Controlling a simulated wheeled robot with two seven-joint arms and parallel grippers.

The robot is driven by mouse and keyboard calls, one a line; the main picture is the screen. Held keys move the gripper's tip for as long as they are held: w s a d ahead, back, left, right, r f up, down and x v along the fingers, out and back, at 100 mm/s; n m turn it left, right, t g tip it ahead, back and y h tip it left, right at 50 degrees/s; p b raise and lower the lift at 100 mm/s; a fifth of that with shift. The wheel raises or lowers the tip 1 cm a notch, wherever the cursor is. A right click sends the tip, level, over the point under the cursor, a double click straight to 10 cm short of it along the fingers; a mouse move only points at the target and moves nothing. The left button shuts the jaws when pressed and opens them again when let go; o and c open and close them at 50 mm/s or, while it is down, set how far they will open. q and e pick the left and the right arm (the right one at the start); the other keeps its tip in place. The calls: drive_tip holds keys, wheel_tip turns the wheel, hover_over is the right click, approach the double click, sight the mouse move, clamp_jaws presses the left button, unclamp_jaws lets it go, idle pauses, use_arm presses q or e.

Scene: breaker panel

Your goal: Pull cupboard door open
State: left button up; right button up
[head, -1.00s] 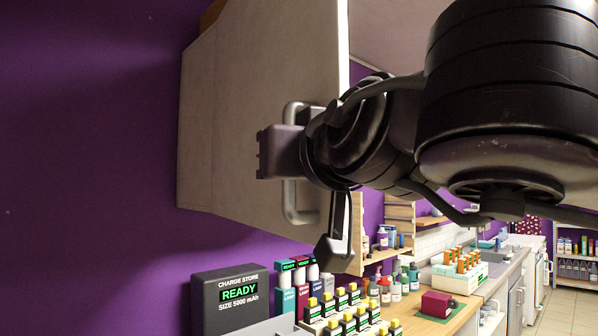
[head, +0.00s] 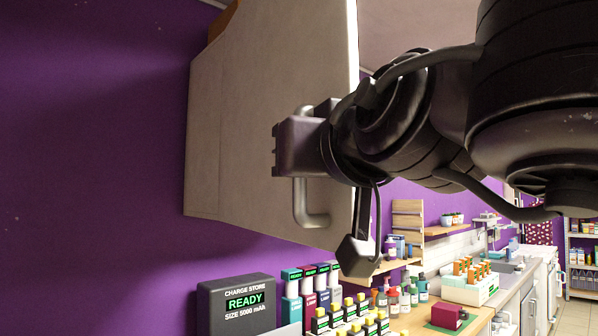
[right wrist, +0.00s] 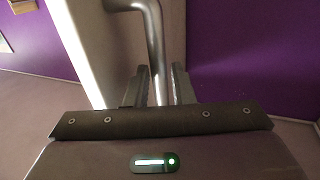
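The pale cupboard door (head: 250,120) fills the upper middle of the head view, with its bright edge on the right. A grey bar handle (head: 312,205) is on its face near that edge. My right gripper (head: 290,145) comes in from the right and covers the upper part of the handle. In the right wrist view the handle (right wrist: 153,30) runs down between the two fingers of my right gripper (right wrist: 160,88), which sit close on both sides of it. The door's bright edge is left of the handle there. How far the door stands open is unclear. My left gripper is out of view.
A dark charge store box (head: 237,305) reading READY stands below the door, beside bottles and yellow-topped batteries (head: 345,318). A wooden shelf unit (head: 408,225) and a counter (head: 520,290) lie at right. The purple wall (head: 90,150) at left is bare.

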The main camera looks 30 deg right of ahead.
drive_tip(key=s, duration=0.1)
drive_tip(key=s+b, duration=0.1)
drive_tip(key=s, duration=0.1)
drive_tip(key=s+b, duration=0.1)
drive_tip(key=s, duration=0.1)
drive_tip(key=shift+s+a, duration=0.15)
drive_tip(key=shift+a, duration=0.2)
